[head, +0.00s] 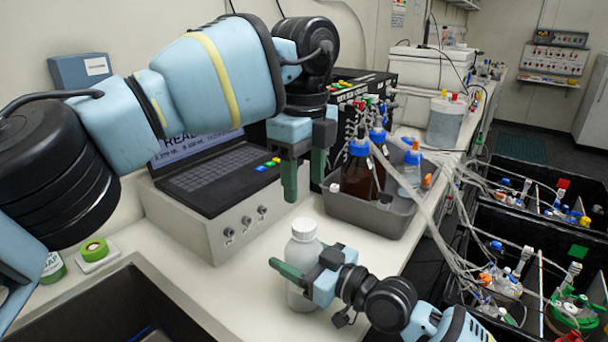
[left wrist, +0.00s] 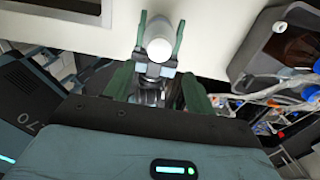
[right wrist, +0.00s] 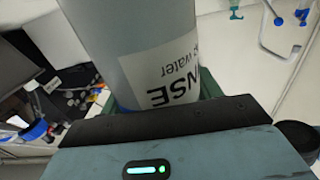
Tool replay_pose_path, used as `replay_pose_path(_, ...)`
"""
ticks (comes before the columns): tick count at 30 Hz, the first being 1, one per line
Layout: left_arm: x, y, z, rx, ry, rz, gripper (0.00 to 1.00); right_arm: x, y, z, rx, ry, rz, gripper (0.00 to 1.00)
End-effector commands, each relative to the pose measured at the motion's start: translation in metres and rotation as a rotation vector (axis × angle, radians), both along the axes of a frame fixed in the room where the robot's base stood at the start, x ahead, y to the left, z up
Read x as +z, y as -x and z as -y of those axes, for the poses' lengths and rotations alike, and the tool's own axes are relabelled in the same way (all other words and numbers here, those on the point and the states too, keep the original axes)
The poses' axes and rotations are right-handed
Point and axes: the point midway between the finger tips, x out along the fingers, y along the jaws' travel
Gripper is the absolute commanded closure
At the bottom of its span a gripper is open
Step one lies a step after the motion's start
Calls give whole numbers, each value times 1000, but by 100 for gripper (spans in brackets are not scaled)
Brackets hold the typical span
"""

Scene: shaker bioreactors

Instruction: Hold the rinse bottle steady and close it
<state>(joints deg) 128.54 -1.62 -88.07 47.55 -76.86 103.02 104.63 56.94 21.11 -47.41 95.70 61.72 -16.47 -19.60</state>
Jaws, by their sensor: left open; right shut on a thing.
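The white rinse bottle (head: 301,257) stands upright on the bench near its front edge. Its white cap (head: 304,229) sits on top; I cannot tell how tight it is. My right gripper (head: 304,283) is shut around the bottle's body, which fills the right wrist view (right wrist: 150,45) with part of its label showing. My left gripper (head: 304,190) is open and empty, pointing down above the cap and apart from it. In the left wrist view the round cap (left wrist: 158,50) shows beyond and between the open left fingers (left wrist: 158,88).
A control unit with a laptop-like screen (head: 215,185) stands left of the bottle. A grey tray (head: 375,216) with brown and clear bottles and tubing lies behind right. A dark basin (head: 135,300) is at the front left. Black crates (head: 500,235) stand right of the bench.

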Motion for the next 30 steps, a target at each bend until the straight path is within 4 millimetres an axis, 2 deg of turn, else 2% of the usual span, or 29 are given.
replay_pose_path(14, -6, 0, -1, 8, -8, -1, 45, 0, 0, 0, 0, 0, 0, 100)
replay_pose_path(30, -73, 0, -2, 8, -8, -2, 45, 0, 0, 0, 0, 0, 0, 100)
